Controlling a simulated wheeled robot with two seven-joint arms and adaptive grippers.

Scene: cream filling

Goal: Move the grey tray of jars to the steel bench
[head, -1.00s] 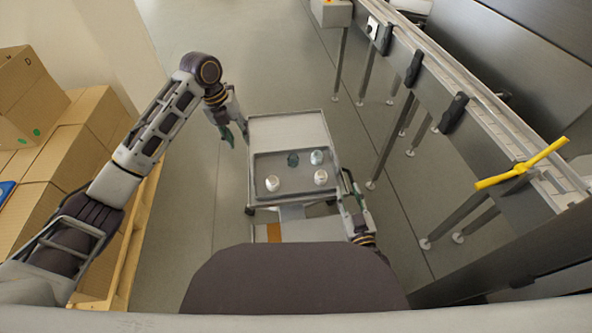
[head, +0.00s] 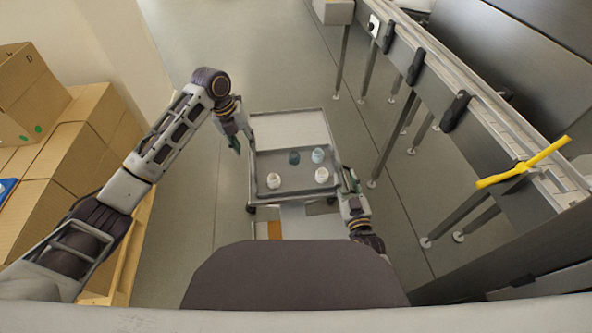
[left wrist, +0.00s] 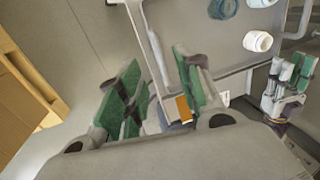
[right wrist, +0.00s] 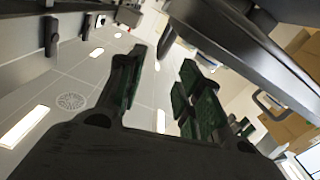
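The grey tray (head: 295,183) lies on a wheeled cart (head: 290,128). It holds several jars: white ones (head: 274,180) at the near side, a dark teal one (head: 294,157) and a pale blue one (head: 318,155) behind. My left gripper (head: 240,147) is at the tray's left side; in the left wrist view its green-padded fingers (left wrist: 158,82) are spread, with a metal edge between them. My right gripper (head: 346,180) is at the tray's right side. In the right wrist view its fingers (right wrist: 163,72) are apart, with nothing clearly between them. Contact with the tray cannot be told.
Cardboard boxes (head: 75,150) on a pallet stand at the left. The floor between cart and bench is clear.

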